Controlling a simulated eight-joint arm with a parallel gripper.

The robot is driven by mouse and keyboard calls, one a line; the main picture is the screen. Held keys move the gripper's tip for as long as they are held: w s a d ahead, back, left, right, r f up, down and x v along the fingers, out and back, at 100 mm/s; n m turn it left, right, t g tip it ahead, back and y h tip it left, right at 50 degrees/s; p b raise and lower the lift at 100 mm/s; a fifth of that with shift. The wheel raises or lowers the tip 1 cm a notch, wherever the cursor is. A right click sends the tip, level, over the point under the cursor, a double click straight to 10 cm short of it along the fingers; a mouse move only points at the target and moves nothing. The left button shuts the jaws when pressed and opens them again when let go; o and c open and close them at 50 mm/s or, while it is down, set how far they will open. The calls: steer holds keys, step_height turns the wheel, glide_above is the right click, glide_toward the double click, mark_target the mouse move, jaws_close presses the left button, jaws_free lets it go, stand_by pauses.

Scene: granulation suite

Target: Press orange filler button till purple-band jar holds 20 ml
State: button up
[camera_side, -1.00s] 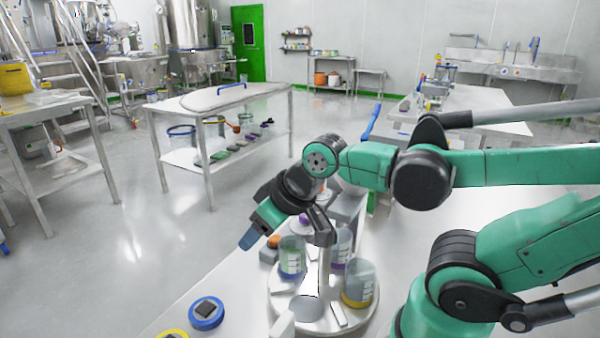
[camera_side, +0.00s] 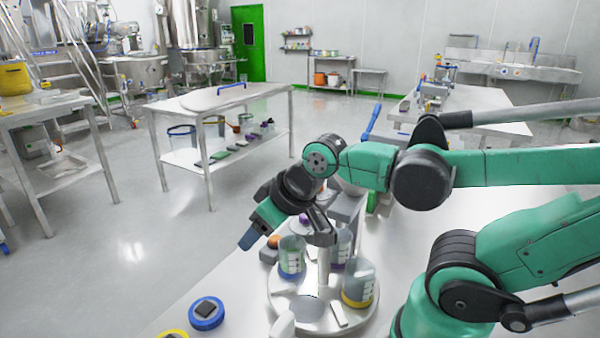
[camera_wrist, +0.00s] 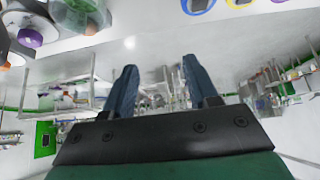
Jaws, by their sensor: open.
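In the side view, the purple-band jar (camera_side: 343,246) stands at the back of a round white turntable (camera_side: 287,315), partly hidden by my wrist and a post. Its fill level cannot be read. The orange button (camera_side: 274,241) sits on a small grey base just behind the blue-band jar. My gripper (camera_side: 246,241) points down and left, its fingertips a little left of the orange button and apparently above the table; contact cannot be made out. In the wrist view my gripper (camera_wrist: 161,82) has its two blue fingers apart with nothing between them.
A blue-band jar (camera_side: 291,258) and a yellow-band jar (camera_side: 358,287) share the turntable close to my wrist. A blue ring with a dark block (camera_side: 206,312) lies at the front left of the table. Open floor lies left of the table.

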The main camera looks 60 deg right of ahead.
jaws_close()
stand_by(1.7)
